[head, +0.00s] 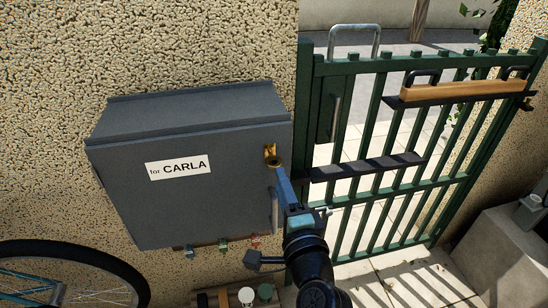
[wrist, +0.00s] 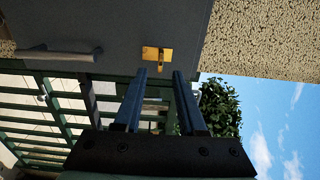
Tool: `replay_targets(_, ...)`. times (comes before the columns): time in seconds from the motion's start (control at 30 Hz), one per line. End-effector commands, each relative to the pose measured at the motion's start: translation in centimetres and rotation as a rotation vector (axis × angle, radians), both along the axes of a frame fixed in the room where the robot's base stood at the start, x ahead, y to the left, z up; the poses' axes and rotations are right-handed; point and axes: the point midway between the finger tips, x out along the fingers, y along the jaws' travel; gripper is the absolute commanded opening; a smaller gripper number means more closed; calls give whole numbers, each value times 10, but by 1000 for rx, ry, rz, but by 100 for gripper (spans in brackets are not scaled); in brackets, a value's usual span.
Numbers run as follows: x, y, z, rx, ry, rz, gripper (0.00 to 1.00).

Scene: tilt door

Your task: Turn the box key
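A dark grey metal box (head: 240,160) with a label reading "for CARLA" hangs on the wall. A brass lock with its key (head: 270,152) sits at the right side of the box front. In the wrist view the brass key and plate (wrist: 157,54) show just beyond my fingertips, roughly in line with the gap between them. My gripper (head: 277,167) is close in front of the key in the head view. In the wrist view its two fingers (wrist: 160,74) are apart with nothing visible held between them. Contact with the key cannot be told.
A grey bar handle (head: 275,211) is on the box front below the lock; it also shows in the wrist view (wrist: 58,53). A green barred gate (head: 325,120) stands to the right. A bicycle wheel (head: 130,275) is at lower left. Small colored items (head: 223,246) hang under the box.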

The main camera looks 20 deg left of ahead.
Motion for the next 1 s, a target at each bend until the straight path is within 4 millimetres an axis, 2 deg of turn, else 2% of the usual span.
replay_targets(0.2,34,23,3,-1,-3,0,40)
replay_targets(0.4,55,37,2,0,-2,0,40)
replay_targets(0.6,63,43,1,-1,-3,0,40)
replay_targets(0.87,64,43,1,-3,-3,-1,40)
replay_targets(1.0,64,43,1,-3,-3,-1,18)
